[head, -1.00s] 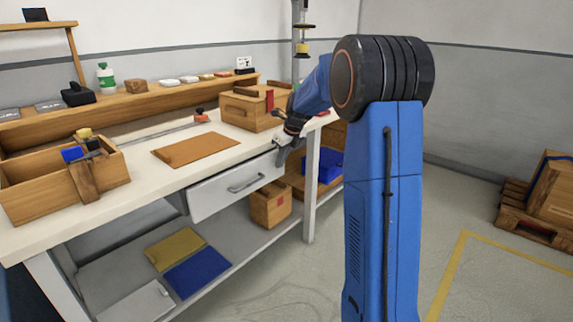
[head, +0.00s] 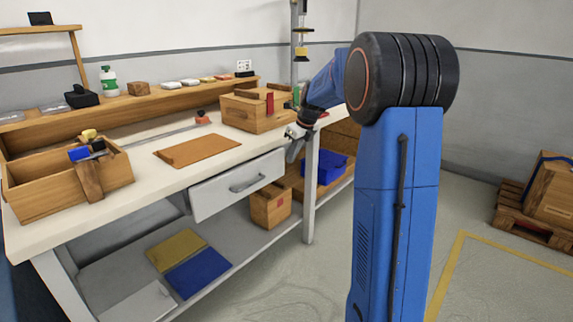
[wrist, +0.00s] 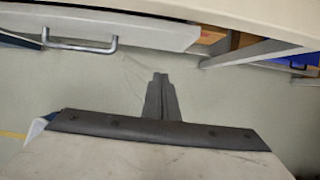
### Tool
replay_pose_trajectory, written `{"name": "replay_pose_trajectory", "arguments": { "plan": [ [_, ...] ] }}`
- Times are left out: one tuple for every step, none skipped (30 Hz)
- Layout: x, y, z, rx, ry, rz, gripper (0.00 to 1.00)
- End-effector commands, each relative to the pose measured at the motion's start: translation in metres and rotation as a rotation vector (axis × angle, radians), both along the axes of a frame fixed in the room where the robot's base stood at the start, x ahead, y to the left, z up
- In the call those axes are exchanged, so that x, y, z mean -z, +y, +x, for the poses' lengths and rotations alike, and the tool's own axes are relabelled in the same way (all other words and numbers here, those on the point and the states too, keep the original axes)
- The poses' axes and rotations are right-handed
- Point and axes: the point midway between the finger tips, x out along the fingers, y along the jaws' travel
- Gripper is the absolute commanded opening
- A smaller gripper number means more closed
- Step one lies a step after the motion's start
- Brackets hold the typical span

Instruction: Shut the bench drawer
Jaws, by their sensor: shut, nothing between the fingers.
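The bench drawer (head: 222,196) has a pale grey front with a metal bar handle (head: 248,183). It stands out from under the bench top, partly open, with its left side showing. In the wrist view the drawer front (wrist: 150,32) and its handle (wrist: 82,46) are at the upper left. My gripper (head: 291,154) is just right of the drawer's right end, below the bench top's front edge, apart from the handle. In the wrist view my gripper's fingers (wrist: 160,78) are together and empty, pointing toward the bench. The drawer's inside is hidden.
The bench top (head: 130,190) holds an open wooden tray (head: 40,200), a brown board (head: 197,149) and a wooden box (head: 250,112). A bench leg (head: 310,195) stands beside my gripper. The lower shelf holds a wooden box (head: 270,208). Floor in front is clear.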

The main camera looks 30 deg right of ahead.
Motion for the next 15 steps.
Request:
{"name": "replay_pose_trajectory", "arguments": {
  "plan": [
    [-0.010, -0.001, -0.004, 0.001, -0.003, -0.001, 0.00],
    [-0.015, -0.002, -0.005, 0.001, -0.003, -0.001, 0.00],
    [-0.021, -0.003, -0.007, 0.000, -0.002, 0.000, 0.00],
    [-0.025, -0.003, -0.009, 0.000, -0.002, 0.000, 0.00],
    [-0.029, -0.004, -0.010, 0.000, -0.002, 0.000, 0.00],
    [-0.034, -0.004, -0.012, 0.000, -0.002, 0.000, 0.00],
    [-0.037, -0.005, -0.013, 0.000, -0.002, 0.000, 0.00],
    [-0.039, -0.005, -0.015, 0.000, -0.001, 0.000, 0.00],
    [-0.042, -0.005, -0.016, 0.000, -0.001, 0.000, 0.00],
    [-0.044, -0.006, -0.016, 0.000, -0.001, 0.000, 0.00],
    [-0.045, -0.006, -0.017, 0.000, -0.001, 0.000, 0.00],
    [-0.046, -0.006, -0.018, -0.001, 0.000, 0.003, 0.00],
    [-0.045, -0.005, -0.019, -0.005, 0.002, 0.007, 0.00],
    [-0.043, -0.004, -0.020, -0.011, 0.004, 0.016, 0.00],
    [-0.038, -0.002, -0.023, -0.021, 0.006, 0.034, 0.00]
  ]
}}
